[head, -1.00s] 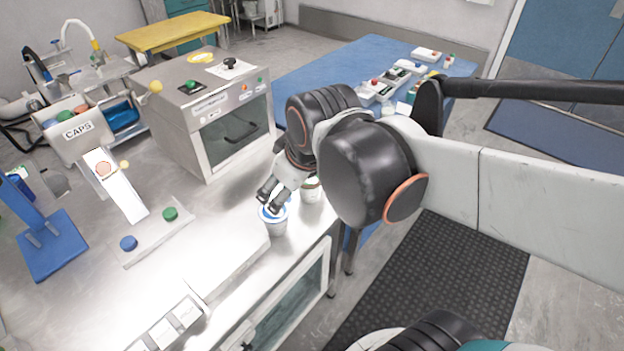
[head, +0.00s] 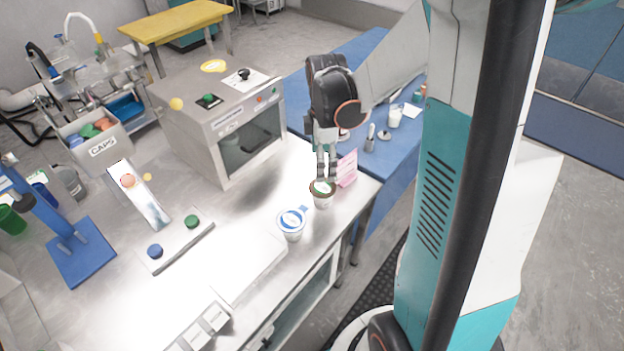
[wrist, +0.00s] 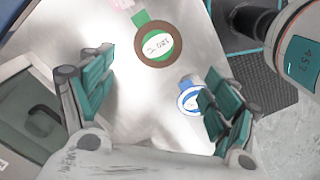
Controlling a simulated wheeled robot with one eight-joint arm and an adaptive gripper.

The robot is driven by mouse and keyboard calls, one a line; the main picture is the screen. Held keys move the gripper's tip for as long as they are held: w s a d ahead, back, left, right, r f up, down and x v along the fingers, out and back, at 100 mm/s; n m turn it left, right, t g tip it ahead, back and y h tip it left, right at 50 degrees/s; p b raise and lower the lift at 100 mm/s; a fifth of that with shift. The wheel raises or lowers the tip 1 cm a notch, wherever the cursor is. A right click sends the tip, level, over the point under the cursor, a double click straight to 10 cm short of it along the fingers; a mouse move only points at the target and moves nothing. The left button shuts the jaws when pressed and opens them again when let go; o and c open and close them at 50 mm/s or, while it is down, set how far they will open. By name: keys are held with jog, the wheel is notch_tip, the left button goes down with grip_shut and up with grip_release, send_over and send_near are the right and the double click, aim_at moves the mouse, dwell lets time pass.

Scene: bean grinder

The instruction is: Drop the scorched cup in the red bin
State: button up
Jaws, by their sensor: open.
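A cup with a brown rim and a green-and-white top (head: 323,192) stands upright near the right edge of the steel counter; it also shows in the wrist view (wrist: 158,45). A white cup with a blue-ringed top (head: 291,224) stands to its left and nearer; it shows in the wrist view too (wrist: 193,99). Neither cup is clearly scorched, though the brown rim is the darker one. My gripper (head: 326,170) points down just above and behind the brown-rimmed cup. Its fingers (wrist: 160,92) are apart with nothing between them. No red bin is in view.
A pink card (head: 347,168) stands close beside the brown-rimmed cup. A grey box machine (head: 220,120) stands to the left. A blue table (head: 390,160) with small items lies beyond the counter. The counter's front middle holds a flat plate.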

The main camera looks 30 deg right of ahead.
aim_at(323, 187)
notch_tip(323, 187, down, 8)
jog(key=b, duration=0.2)
jog(key=shift+f+b, duration=0.2)
jog(key=shift+b, duration=0.1)
jog(key=shift+w+d+f+b, duration=0.1)
jog(key=shift+f+b, duration=0.5)
jog(key=shift+f, duration=0.7)
jog(key=shift+w+d+f+b, duration=0.1)
jog(key=shift+f+b, duration=0.5)
jog(key=shift+f, duration=0.7)
jog(key=c, duration=1.6)
jog(key=shift+o, duration=0.2)
jog(key=shift+c, duration=0.8)
notch_tip(323, 187, up, 20)
jog(key=p, duration=0.6)
